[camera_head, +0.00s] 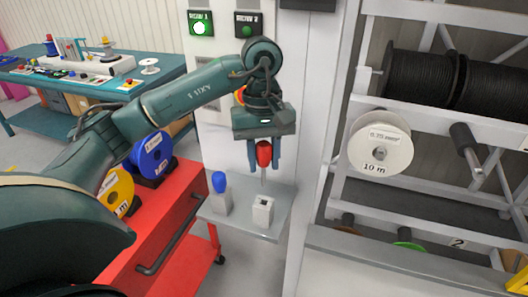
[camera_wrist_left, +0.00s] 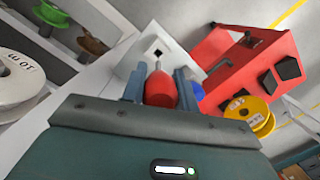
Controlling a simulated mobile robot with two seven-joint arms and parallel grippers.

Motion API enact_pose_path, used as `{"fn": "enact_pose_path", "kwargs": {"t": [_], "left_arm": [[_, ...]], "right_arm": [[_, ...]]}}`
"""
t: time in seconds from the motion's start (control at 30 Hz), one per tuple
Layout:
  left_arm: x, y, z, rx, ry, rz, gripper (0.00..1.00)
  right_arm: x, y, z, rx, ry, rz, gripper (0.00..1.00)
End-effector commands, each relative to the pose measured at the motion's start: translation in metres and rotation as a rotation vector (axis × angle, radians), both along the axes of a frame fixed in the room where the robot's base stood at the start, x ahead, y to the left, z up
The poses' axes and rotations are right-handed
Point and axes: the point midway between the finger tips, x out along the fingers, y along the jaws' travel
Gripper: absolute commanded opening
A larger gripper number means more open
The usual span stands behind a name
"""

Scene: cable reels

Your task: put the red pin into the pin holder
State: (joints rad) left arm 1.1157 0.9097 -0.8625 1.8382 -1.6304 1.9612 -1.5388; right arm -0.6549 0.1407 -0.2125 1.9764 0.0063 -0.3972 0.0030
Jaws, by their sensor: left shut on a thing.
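My left gripper (camera_head: 265,153) is shut on the red pin (camera_head: 264,152), which hangs upright with its thin metal shaft pointing down. The white pin holder (camera_head: 262,211) stands on the grey shelf right below the shaft, with a small dark hole in its top. The shaft's lower end looks just above the holder; I cannot tell whether it touches. The left wrist view shows the red pin (camera_wrist_left: 160,90) between the two fingers and the holder (camera_wrist_left: 158,50) beyond it. A blue pin (camera_head: 219,182) stands in another holder to the left. My right gripper is not in view.
The grey shelf (camera_head: 240,228) juts from a white panel with a lit green button (camera_head: 201,28). A red cart (camera_head: 165,230) carries a blue reel (camera_head: 152,155) and a yellow reel (camera_head: 116,192). A rack at right holds a white reel (camera_head: 380,142) and black cable.

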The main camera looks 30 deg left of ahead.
Motion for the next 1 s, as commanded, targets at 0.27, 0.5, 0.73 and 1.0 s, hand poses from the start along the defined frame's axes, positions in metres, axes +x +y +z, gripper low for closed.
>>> {"fn": "enact_pose_path", "kwargs": {"t": [0.27, 0.5, 0.73, 1.0], "left_arm": [[0.0, 0.0, -0.022, -0.001, 0.001, -0.001, 0.07], [0.0, 0.0, -0.039, 0.0, 0.0, -0.001, 0.07], [0.0, 0.0, -0.055, -0.001, 0.001, -0.001, 0.07], [0.0, 0.0, -0.073, 0.0, 0.0, -0.001, 0.07]], "right_arm": [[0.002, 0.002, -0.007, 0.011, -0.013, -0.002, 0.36], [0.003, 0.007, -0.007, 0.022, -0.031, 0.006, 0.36], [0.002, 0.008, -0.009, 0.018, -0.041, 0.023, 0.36], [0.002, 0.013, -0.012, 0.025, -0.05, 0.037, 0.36]]}}
